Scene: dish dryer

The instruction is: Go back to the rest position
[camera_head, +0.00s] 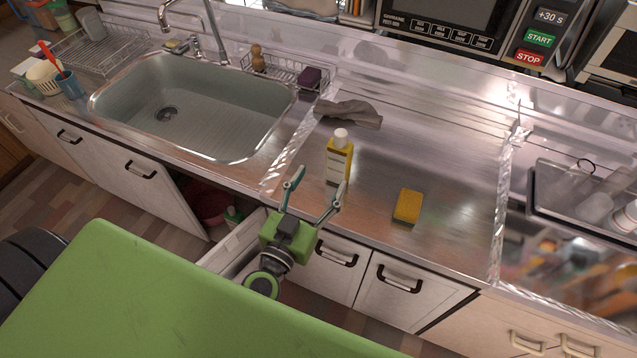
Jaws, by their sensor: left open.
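My left gripper (314,194) shows in the head view at the front edge of the metal counter (440,170). Its two fingers are spread apart with nothing between them. A yellow bottle with a white cap (339,160) stands upright on the counter just beyond the fingertips. I cannot tell whether the right finger touches it. My right gripper is not in view.
A yellow sponge (408,206) and a grey cloth (350,113) lie on the counter. The sink (195,105) and dish rack (95,52) are at the left. A dark tray (570,200) is at the right. A cabinet door (150,180) below the sink stands open.

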